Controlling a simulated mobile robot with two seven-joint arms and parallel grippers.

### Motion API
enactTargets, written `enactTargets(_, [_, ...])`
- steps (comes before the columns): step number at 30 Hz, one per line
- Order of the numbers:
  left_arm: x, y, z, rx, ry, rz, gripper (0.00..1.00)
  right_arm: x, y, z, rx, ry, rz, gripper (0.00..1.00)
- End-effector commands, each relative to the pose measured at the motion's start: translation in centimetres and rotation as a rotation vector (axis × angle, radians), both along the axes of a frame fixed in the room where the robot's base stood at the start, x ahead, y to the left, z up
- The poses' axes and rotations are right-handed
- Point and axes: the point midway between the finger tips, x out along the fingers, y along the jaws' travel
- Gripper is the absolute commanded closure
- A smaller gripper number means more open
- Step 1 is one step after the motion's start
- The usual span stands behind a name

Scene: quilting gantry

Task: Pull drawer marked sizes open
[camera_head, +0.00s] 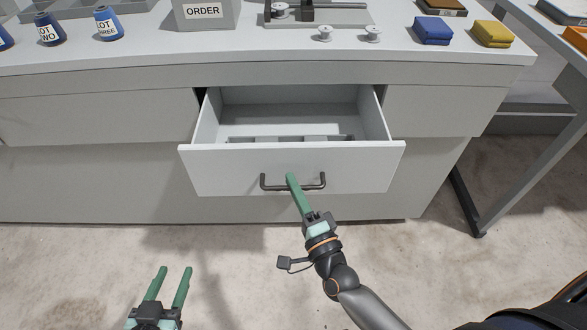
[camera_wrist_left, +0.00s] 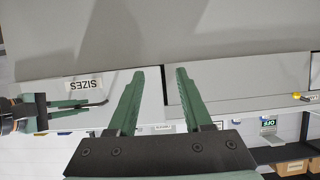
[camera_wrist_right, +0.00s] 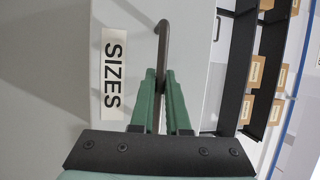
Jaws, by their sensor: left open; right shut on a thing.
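The drawer (camera_head: 225,170) stands pulled out from the grey cabinet, and its inside with low dividers shows in the head view. Its dark bar handle (camera_head: 314,187) is on the front. A SIZES label is on the drawer front in the right wrist view (camera_wrist_right: 113,75) and in the left wrist view (camera_wrist_left: 86,84). My right gripper (camera_head: 292,180) is shut on the handle (camera_wrist_right: 162,45), with green fingers either side of the bar. My left gripper (camera_head: 174,270) is open and empty, low in front of the cabinet, apart from the drawer.
The worktop (camera_head: 300,52) above holds an ORDER box (camera_head: 204,14), blue thread cones (camera_head: 108,24), white spools (camera_head: 325,34), and blue (camera_head: 433,30) and yellow (camera_head: 492,34) folded cloths. A table leg (camera_head: 465,195) stands at right. The floor before the drawer is clear apart from my arms.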

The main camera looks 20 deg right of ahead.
Motion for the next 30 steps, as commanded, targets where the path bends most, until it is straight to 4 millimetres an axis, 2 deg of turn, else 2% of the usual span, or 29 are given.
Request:
enactTargets(7, [-1.3,-0.1,-2.2,0.0,0.099,0.004,0.5,-1.2,0.3,0.0,-0.002,0.001,0.001,1.0])
enactTargets(19, [-1.4,0.0,-2.5,0.001,0.111,0.005,0.5,-1.3,0.3,-0.1,-0.002,0.0,0.0,1.0])
enactTargets(20, [-1.4,0.0,-2.5,0.001,0.111,0.005,0.5,-1.3,0.3,0.0,-0.002,0.0,0.0,0.85])
enactTargets(23, [-1.4,0.0,-2.5,0.001,0.11,0.006,0.5,-1.2,0.3,0.0,-0.002,0.0,0.0,0.74])
enactTargets(30, [-1.4,0.0,-2.5,0.001,0.11,0.006,0.5,-1.2,0.3,0.0,-0.001,0.0,0.0,0.74])
